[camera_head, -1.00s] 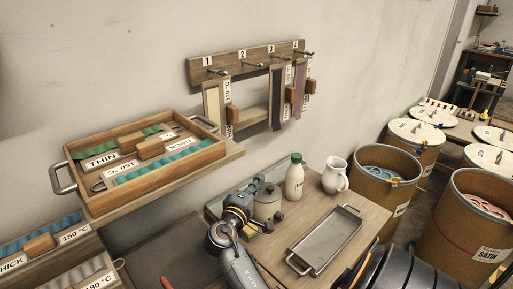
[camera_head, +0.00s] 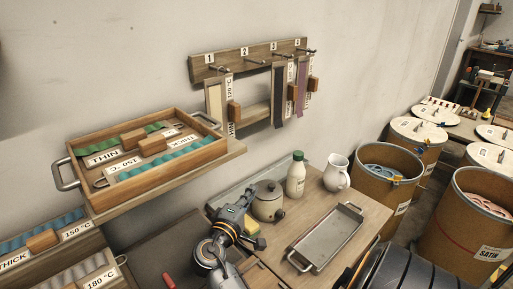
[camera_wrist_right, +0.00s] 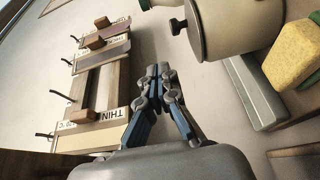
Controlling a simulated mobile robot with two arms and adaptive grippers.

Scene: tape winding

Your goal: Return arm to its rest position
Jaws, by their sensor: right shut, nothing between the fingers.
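My right gripper (camera_head: 248,192) is in the head view at the left edge of the small wooden table, just left of the grey lidded pot. It is shut and empty. In the right wrist view its two fingers (camera_wrist_right: 158,70) meet at the tips with nothing between them. My right arm (camera_head: 212,250) comes up from the bottom of the head view, with its wrist bent. My left gripper is in none of the views.
The lidded pot (camera_head: 268,203), a bottle (camera_head: 296,176), a white jug (camera_head: 337,174) and a metal tray (camera_head: 325,238) stand on the table. A yellow sponge (camera_wrist_right: 300,55) lies near the gripper. A wooden tray (camera_head: 75,178) and a peg rack (camera_head: 240,62) are behind; drums (camera_head: 385,185) stand right.

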